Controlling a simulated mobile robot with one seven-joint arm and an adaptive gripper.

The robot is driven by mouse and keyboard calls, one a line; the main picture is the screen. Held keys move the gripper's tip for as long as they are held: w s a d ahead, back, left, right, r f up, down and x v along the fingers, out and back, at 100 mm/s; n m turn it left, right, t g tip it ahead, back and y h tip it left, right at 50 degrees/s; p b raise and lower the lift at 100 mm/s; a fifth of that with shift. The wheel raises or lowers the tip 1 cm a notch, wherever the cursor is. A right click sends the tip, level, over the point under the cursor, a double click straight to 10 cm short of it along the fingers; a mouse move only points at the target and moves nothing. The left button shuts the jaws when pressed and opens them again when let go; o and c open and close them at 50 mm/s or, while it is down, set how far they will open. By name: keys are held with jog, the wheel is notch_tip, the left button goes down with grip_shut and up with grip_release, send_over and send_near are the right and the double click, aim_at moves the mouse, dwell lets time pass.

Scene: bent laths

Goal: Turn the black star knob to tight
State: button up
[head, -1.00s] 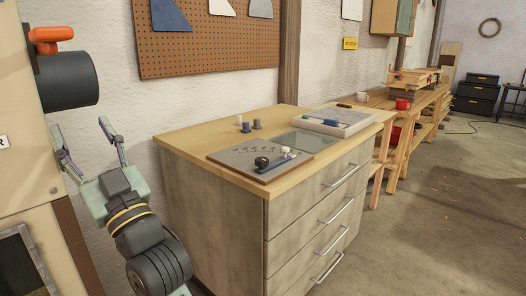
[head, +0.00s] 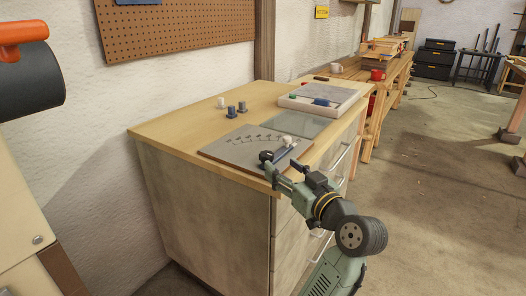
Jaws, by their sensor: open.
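The black star knob (head: 266,156) sits near the front edge of a grey board (head: 232,148) on the wooden cabinet top. A dark blue lath or lever (head: 281,153) runs beside it, with a white round knob (head: 289,141) at its far part. Faint dark marks form an arc on the board. My gripper (head: 274,171) is open, just in front of the black knob at the cabinet's front edge. Its fingers partly cover the knob's near side. I cannot tell whether they touch it.
A glass plate (head: 300,124) and a pale tray (head: 318,99) holding a blue and a green item lie to the right. The left part of the cabinet top (head: 170,128) is clear.

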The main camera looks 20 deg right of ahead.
aim_at(263, 157)
jog(key=w, duration=0.2)
jog(key=w+a+p, duration=0.1)
jog(key=w, duration=0.5)
jog(key=shift+w+a+p, duration=0.25)
jog(key=shift+a+p, duration=0.05)
jog(key=shift+a, duration=0.05)
jog(key=shift+c, duration=0.5)
jog(key=c, duration=1)
jog(key=shift+c, duration=0.2)
jog(key=shift+m+h, duration=0.3)
jog(key=shift+h, duration=0.1)
jog(key=m+h, duration=0.2)
jog(key=h, duration=0.2)
jog(key=m+h+p, duration=0.1)
jog(key=m+h, duration=0.2)
jog(key=h, duration=0.1)
jog(key=shift+a+r+g, duration=0.1)
jog(key=shift+a+g, duration=0.05)
jog(key=shift+g, duration=0.15)
jog(key=m+g+h, duration=0.1)
jog(key=m+h, duration=0.1)
jog(key=h, duration=0.1)
jog(key=shift+m+g+h, duration=0.3)
jog(key=shift+m+h, duration=0.1)
jog(key=shift+m+g+h+b, duration=0.7)
jog(key=shift+m+g+h, duration=0.45)
jog(key=shift+h, duration=0.35)
jog(key=shift+m+h, duration=0.25)
jog(key=shift+h, duration=0.05)
